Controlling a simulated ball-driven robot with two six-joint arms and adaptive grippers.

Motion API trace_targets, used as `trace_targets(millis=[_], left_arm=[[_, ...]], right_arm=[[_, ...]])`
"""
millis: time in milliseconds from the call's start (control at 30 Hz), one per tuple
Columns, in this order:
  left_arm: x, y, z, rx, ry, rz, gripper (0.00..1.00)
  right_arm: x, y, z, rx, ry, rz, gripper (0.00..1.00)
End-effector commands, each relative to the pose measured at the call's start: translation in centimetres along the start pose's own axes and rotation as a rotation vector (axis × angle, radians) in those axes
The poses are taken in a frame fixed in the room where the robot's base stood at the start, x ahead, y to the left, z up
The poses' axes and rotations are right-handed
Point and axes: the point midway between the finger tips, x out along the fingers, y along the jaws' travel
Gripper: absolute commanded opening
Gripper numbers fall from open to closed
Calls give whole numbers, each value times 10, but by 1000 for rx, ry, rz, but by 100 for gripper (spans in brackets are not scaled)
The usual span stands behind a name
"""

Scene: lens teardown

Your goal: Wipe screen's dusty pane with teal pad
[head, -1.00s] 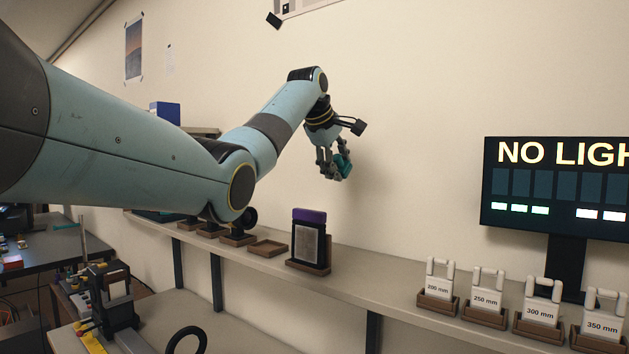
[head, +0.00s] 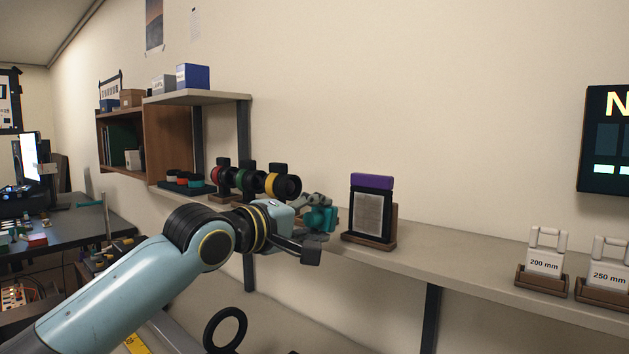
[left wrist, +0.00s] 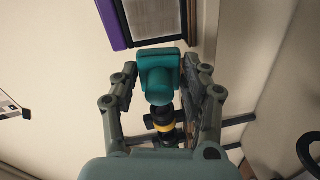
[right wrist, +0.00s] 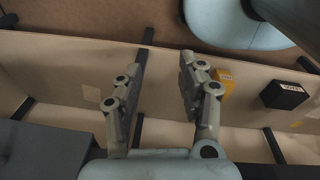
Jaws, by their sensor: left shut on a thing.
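The screen (head: 369,214) stands upright in a brown holder on the shelf in the head view, with a purple top and a greyish pane (head: 368,213) in a dark frame. In the left wrist view, the pane (left wrist: 161,20) and the purple edge show at the top. My left gripper (head: 320,215) is shut on the teal pad (head: 319,219), left of the screen and apart from it. The teal pad (left wrist: 159,72) sits between the fingers in the left wrist view. My right gripper (right wrist: 163,85) is open and empty in the right wrist view, away from the screen.
The shelf (head: 460,258) runs along the wall. Several lens units with coloured rings (head: 283,186) stand left of the screen. Labelled blocks (head: 547,260) stand in holders at the right. A black ring (head: 226,329) is below.

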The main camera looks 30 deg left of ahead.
Motion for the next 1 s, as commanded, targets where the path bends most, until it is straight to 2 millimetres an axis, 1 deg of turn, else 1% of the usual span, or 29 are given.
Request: trace_targets(millis=[33,100,267,500,700,833,1000], left_arm=[[-1,-7,2,0,4,15,20],[-2,-10,2,1,9,39,20],[3,-11,2,0,15,66,20],[27,-11,2,0,16,68,20],[47,-9,1,-1,16,66,20],[55,-7,1,1,16,65,20],[58,-6,1,1,15,64,20]], right_arm=[[1,3,3,-2,-4,4,40],[1,6,4,-3,-6,7,40],[6,10,5,-5,-7,12,40],[30,8,6,-5,-6,11,40],[45,1,6,-2,-2,5,40],[50,-4,6,0,-2,-1,40],[51,-5,6,1,-1,-2,40]])
